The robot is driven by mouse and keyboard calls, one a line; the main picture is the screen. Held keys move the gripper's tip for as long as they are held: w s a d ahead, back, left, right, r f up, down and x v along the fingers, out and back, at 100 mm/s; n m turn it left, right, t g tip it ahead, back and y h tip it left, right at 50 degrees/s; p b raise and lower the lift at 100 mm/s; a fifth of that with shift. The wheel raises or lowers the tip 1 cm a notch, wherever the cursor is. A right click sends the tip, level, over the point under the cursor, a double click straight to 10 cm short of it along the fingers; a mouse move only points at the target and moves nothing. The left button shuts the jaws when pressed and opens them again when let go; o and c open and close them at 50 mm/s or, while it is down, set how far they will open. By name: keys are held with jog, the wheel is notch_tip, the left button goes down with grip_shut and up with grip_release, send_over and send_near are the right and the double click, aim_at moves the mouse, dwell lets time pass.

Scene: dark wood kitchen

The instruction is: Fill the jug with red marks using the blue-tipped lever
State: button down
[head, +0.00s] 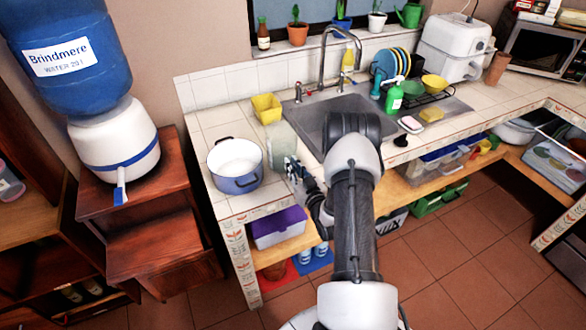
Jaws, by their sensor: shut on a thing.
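My gripper (291,163) is at the counter's left part, just right of the white pot. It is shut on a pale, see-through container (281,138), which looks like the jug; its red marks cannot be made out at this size. The arm hides part of the gripper and its contact with the container. The water dispenser (115,140), with a blue Brindmere bottle (70,55) on top, stands at the left on a wooden stand. The blue-tipped lever (120,194) hangs at its front, well to the left of my gripper.
A white and blue pot (236,166) stands on the counter between my gripper and the dispenser. A yellow container (267,108) is behind. The wooden stand (160,245) has a lower step. The sink (315,125) is right of the gripper; floor (440,300) is clear at the lower right.

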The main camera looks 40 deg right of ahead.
jog(key=shift+r, duration=0.15)
jog(key=shift+f, duration=0.25)
jog(key=c, duration=1.7)
grip_release()
jog(key=shift+r, duration=0.2)
